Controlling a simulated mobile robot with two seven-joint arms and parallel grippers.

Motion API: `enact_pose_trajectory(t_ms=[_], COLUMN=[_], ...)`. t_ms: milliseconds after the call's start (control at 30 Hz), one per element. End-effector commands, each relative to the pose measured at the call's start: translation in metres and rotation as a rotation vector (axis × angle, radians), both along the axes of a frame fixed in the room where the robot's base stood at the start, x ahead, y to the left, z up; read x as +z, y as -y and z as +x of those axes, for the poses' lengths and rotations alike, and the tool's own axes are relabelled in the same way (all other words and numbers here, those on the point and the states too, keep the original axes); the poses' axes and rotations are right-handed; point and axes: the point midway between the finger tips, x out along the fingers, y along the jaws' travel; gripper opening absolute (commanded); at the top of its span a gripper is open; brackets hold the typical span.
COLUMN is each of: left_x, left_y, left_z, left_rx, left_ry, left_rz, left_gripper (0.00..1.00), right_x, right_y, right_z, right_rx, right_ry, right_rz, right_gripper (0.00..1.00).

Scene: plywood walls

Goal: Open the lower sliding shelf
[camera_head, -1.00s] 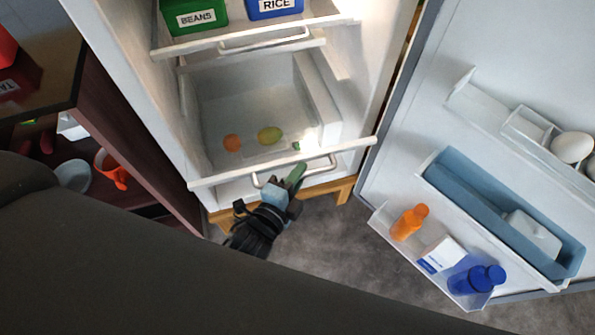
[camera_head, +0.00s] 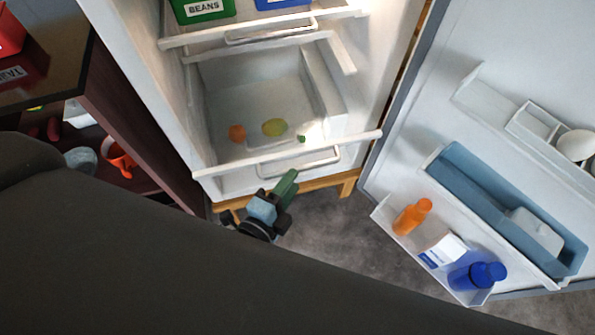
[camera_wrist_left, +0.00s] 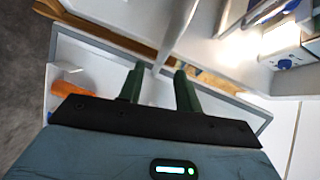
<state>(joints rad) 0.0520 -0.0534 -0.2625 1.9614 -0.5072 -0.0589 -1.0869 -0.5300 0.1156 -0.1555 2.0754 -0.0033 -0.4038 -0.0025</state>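The lower sliding shelf (camera_head: 215,172) is a white tray low in the open fridge, with a white front rail and a looped handle (camera_head: 310,160) below it. My left gripper (camera_head: 288,183) has green fingers and is just below and left of the handle in the head view. In the left wrist view its fingers (camera_wrist_left: 159,72) are apart, with a white bar (camera_wrist_left: 178,35) showing between them; I cannot tell whether they touch it. My right gripper is not in view.
The upper shelf (camera_head: 335,14) holds a green BEANS box (camera_head: 205,8) and a blue box. The open fridge door (camera_head: 415,145) stands to the right, its bins (camera_head: 385,215) holding bottles. A dark cabinet (camera_head: 150,150) is at left. Grey floor (camera_head: 335,225) lies in front.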

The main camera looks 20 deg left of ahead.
Motion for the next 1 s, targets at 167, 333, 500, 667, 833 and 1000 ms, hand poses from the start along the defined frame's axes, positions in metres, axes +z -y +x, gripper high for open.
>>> enact_pose_trajectory(t_ms=[167, 333, 500, 667, 833, 1000], left_x=[0.002, 0.003, 0.003, 0.003, 0.002, -0.027], left_y=[-0.003, -0.004, -0.004, -0.004, -0.004, -0.017], left_z=[-0.016, -0.019, -0.019, -0.019, -0.02, -0.048], left_rx=[0.0, 0.0, 0.0, 0.0, 0.001, 0.048], left_ry=[0.0, 0.0, 0.0, 0.0, -0.005, -0.142], left_rz=[0.0, 0.001, 0.001, 0.001, -0.004, -0.148], left_gripper=[0.34, 0.34, 0.34, 0.34, 0.34, 0.34], right_x=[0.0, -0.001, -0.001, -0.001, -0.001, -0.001], right_y=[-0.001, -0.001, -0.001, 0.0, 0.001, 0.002], right_z=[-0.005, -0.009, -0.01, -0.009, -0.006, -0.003], right_rx=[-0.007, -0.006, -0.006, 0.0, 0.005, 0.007], right_ry=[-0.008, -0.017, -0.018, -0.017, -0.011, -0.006], right_rz=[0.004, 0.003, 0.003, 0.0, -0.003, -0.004], right_gripper=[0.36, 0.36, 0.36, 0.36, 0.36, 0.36])
